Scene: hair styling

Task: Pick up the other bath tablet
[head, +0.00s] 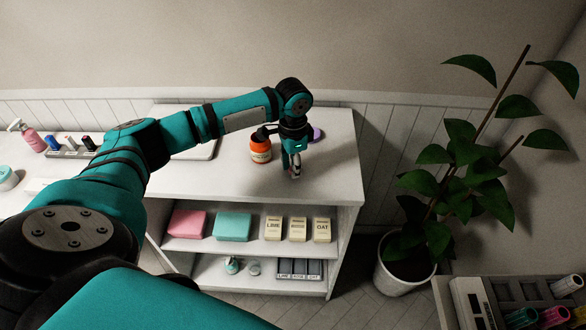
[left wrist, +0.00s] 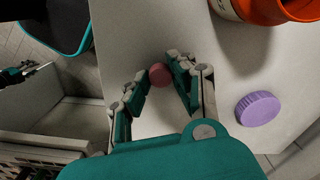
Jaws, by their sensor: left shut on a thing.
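My left gripper (head: 295,172) reaches down over the white top of the shelf unit, near its front right. In the left wrist view its fingertips (left wrist: 161,80) are closed around a small round reddish-pink tablet (left wrist: 159,74). In the head view the purple disc (head: 317,134) shows partly behind my wrist. My right gripper cannot be made out in either view.
An orange jar (head: 260,151) stands on the top just left of my gripper. Pink and teal packs and cream boxes (head: 298,229) fill the shelf below. A potted plant (head: 405,268) stands to the right. The front of the white top (head: 228,182) is clear.

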